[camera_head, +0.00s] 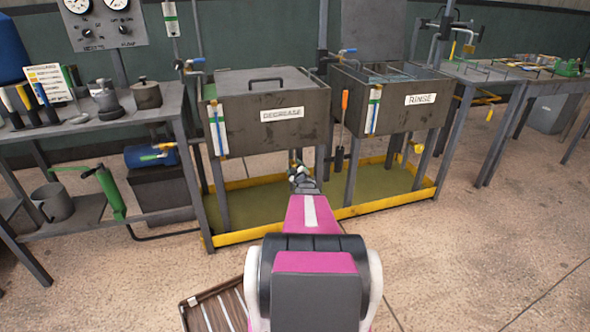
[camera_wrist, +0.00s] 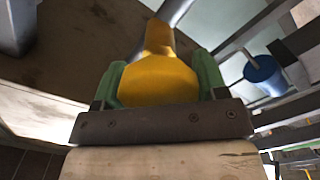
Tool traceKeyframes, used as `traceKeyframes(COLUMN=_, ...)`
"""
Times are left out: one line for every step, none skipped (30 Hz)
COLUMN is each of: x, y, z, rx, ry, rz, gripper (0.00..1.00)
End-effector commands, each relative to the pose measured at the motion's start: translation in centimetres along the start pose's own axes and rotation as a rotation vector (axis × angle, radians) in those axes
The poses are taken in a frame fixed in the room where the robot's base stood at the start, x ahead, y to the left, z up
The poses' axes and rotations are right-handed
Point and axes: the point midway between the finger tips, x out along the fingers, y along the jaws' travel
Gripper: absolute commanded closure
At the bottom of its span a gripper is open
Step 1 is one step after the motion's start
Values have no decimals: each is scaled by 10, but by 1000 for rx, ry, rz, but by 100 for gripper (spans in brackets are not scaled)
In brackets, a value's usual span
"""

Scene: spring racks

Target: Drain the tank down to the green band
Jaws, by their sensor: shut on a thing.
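The lidded DEGREASE tank (camera_head: 265,140) stands left of the open RINSE tank (camera_head: 395,105). A sight gauge (camera_head: 216,130) is on the DEGREASE front at its left, and another gauge (camera_head: 374,108) is on the RINSE front. Their liquid levels and any green band are too small to read. My gripper (camera_head: 298,168) is low at the front of the DEGREASE tank, near its underside. In the wrist view its green-padded fingers (camera_wrist: 160,85) are shut on a yellow handle (camera_wrist: 158,80) joined to a pipe. The handle is hidden in the head view.
A yellow-rimmed drip tray (camera_head: 380,197) lies under both tanks. A yellow knob (camera_head: 418,149) shows below the RINSE tank. A bench (camera_head: 100,133) with tools stands left, another table (camera_head: 480,75) right. A slatted crate (camera_head: 215,308) is on the floor. The right floor is clear.

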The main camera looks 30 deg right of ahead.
Motion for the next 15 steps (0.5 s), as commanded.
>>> traceKeyframes(x=-1, y=0, z=0, rx=-2, ry=-2, rz=-1, gripper=58)
traceKeyframes(x=-1, y=0, z=0, rx=-2, ry=-2, rz=-1, gripper=58)
traceKeyframes(x=-1, y=0, z=0, rx=-2, ry=-2, rz=-1, gripper=58)
traceKeyframes(x=-1, y=0, z=0, rx=-2, ry=-2, rz=-1, gripper=58)
traceKeyframes(x=-1, y=0, z=0, rx=-2, ry=-2, rz=-1, gripper=58)
traceKeyframes(x=-1, y=0, z=0, rx=-2, ry=-2, rz=-1, gripper=58)
traceKeyframes(x=-1, y=0, z=0, rx=-2, ry=-2, rz=-1, gripper=58)
traceKeyframes(x=-1, y=0, z=0, rx=-1, ry=-2, rz=-1, gripper=58)
traceKeyframes(x=-1, y=0, z=0, rx=-1, ry=-2, rz=-1, gripper=58)
traceKeyframes(x=-1, y=0, z=0, rx=-1, ry=-2, rz=-1, gripper=31)
traceKeyframes(x=-1, y=0, z=0, rx=-1, ry=-2, rz=-1, gripper=21)
traceKeyframes(x=-1, y=0, z=0, rx=-1, ry=-2, rz=-1, gripper=12)
traceKeyframes(x=-1, y=0, z=0, rx=-1, ry=-2, rz=-1, gripper=12)
traceKeyframes(x=-1, y=0, z=0, rx=-1, ry=-2, rz=-1, gripper=12)
traceKeyframes(x=0, y=0, z=0, rx=-1, ry=-2, rz=-1, gripper=12)
